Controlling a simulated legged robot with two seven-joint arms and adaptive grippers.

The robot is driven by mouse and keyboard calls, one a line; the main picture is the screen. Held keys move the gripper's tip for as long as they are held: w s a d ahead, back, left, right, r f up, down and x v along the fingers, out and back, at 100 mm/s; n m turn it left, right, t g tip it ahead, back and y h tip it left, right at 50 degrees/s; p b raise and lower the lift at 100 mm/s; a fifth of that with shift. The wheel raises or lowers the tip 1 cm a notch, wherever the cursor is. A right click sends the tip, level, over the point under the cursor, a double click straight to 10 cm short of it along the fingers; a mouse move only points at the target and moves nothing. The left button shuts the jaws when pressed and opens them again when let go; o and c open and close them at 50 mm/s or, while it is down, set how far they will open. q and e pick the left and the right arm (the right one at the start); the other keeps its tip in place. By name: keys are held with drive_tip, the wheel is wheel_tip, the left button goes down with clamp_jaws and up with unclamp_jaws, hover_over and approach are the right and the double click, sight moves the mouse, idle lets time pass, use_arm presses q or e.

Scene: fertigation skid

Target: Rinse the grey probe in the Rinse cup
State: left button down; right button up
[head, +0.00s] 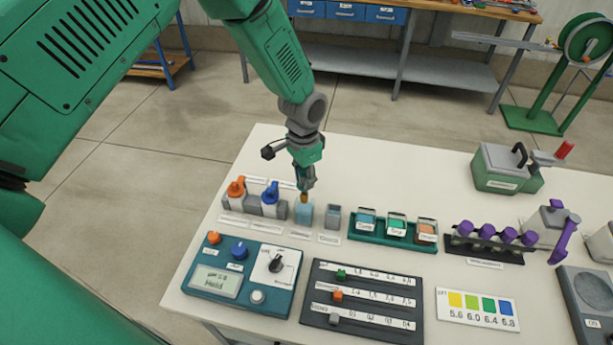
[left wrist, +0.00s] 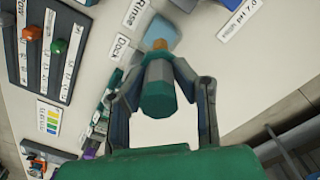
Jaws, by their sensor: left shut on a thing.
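My left gripper (head: 306,186) points down over the light blue Rinse cup (head: 304,215). It is shut on the grey probe, whose orange-brown part (head: 304,198) shows just above the cup. In the left wrist view, the grey probe (left wrist: 158,72) sits between the fingers of my left gripper (left wrist: 165,100). Its orange-brown end meets the cup (left wrist: 161,32), beside the "Rinse" label. The probe's lower tip is hidden, so I cannot tell how deep it reaches. My right gripper is not in view.
The grey dock (head: 333,216) stands empty just right of the cup. Orange (head: 236,189) and blue (head: 270,196) probes stand close on the left. A green rack of jars (head: 392,232) and purple-capped vials (head: 487,238) are to the right. A meter (head: 243,277) lies in front.

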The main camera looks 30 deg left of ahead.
sight(305, 200)
use_arm(q)
wheel_tip(305, 200, down, 3)
drive_tip(key=shift+a+f+b, duration=0.1)
drive_tip(key=shift+b, duration=0.7)
drive_tip(key=shift+d+f+b, duration=0.2)
drive_tip(key=shift+f+b, duration=0.95)
drive_tip(key=shift+f, duration=0.55)
drive_tip(key=shift+a, duration=0.1)
drive_tip(key=shift+r, duration=0.1)
drive_tip(key=shift+r+p, duration=0.7)
drive_tip(key=shift+r, duration=0.05)
drive_tip(key=shift+f, duration=0.1)
drive_tip(key=shift+f+b, duration=0.55)
drive_tip(key=shift+f, duration=0.2)
